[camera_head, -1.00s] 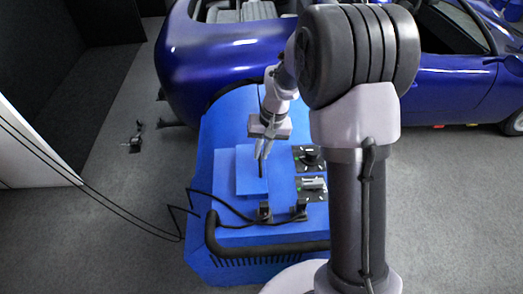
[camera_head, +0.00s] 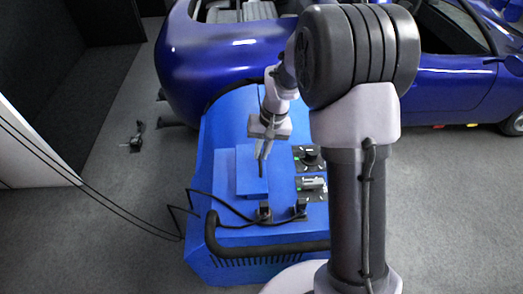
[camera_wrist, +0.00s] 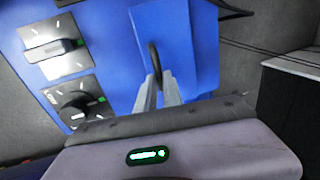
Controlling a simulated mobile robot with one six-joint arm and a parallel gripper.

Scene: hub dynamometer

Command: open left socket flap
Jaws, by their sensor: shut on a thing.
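My gripper (camera_head: 264,157) points down at a raised blue panel (camera_head: 247,183) on top of the blue machine. Its fingers are shut on a thin black handle (camera_wrist: 154,57) that stands on this panel, as the wrist view shows. The panel also fills the middle of the wrist view (camera_wrist: 196,45). Two black socket fittings with cables stand nearer the machine's front: a left one (camera_head: 264,212) and a right one (camera_head: 299,208). My gripper is apart from both. Their flaps are too small to tell.
A thick black bar (camera_head: 262,247) runs along the machine's front. A blue car (camera_head: 220,50) stands behind. Cables run left; grey floor there is mostly clear.

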